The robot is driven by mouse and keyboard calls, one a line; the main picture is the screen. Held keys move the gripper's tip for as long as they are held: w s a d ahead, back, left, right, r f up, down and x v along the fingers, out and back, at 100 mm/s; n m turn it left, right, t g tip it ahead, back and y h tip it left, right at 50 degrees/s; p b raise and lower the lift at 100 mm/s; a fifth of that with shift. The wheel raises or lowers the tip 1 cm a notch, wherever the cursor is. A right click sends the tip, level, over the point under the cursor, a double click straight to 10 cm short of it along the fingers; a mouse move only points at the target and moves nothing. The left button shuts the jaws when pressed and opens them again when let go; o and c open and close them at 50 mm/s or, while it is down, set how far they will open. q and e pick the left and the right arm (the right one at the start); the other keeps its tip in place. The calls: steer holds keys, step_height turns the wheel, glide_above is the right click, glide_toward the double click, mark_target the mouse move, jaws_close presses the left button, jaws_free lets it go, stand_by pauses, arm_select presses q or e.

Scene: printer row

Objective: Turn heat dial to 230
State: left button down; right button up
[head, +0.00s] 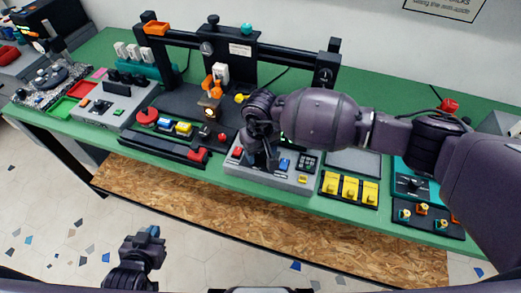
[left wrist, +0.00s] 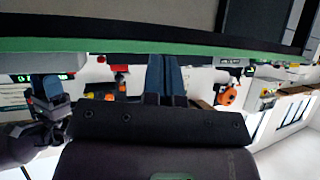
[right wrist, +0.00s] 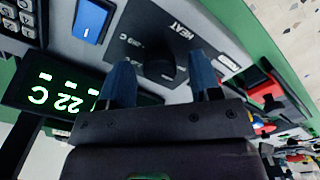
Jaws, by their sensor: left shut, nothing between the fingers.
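The heat dial (right wrist: 160,62) is a black knob on a dark plate marked HEAT (right wrist: 152,30), on a grey control panel (head: 240,170). In the right wrist view the two blue fingers of my right gripper (right wrist: 162,82) are apart, one to each side of the knob, with gaps visible. In the head view my right gripper (head: 263,152) is over the panel and its arm hides the dial. A green-lit display (right wrist: 62,100) beside the dial reads about 22 C, its last digits partly hidden. My left gripper (head: 152,236) is shut and empty in front of the table; its fingers (left wrist: 165,78) touch.
A blue rocker switch (right wrist: 92,20) and a keypad (head: 308,162) are on the same panel. Yellow switches (head: 350,188) stand to the right, a red-knobbed black rail (head: 165,147) to the left. The floor in front of the table is clear.

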steer(key=c, duration=0.9)
steer(key=shift+o, duration=0.2)
steer(key=m+b, duration=0.1)
steer(key=b, duration=0.2)
steer(key=shift+f, duration=0.2)
steer(key=m+b, duration=0.1)
steer(key=b, duration=0.2)
steer(key=shift+f+m, duration=0.1)
steer(key=shift+m, duration=0.3)
steer(key=shift+m+b, duration=0.65)
steer(key=shift+m, duration=0.05)
steer(key=shift+r+m+b, duration=0.2)
steer(key=shift+m+b, duration=0.1)
steer(key=shift+m, duration=0.5)
steer(key=m, duration=0.3)
steer(key=shift+r+m, duration=0.1)
steer(key=shift+m, duration=0.2)
steer(key=m, duration=0.2)
steer(key=shift+m, duration=0.4)
steer(key=m, duration=0.6)
steer(key=shift+r, duration=0.1)
steer(key=m+p, duration=0.1)
steer(key=m, duration=0.2)
steer(key=shift+m, duration=1.2)
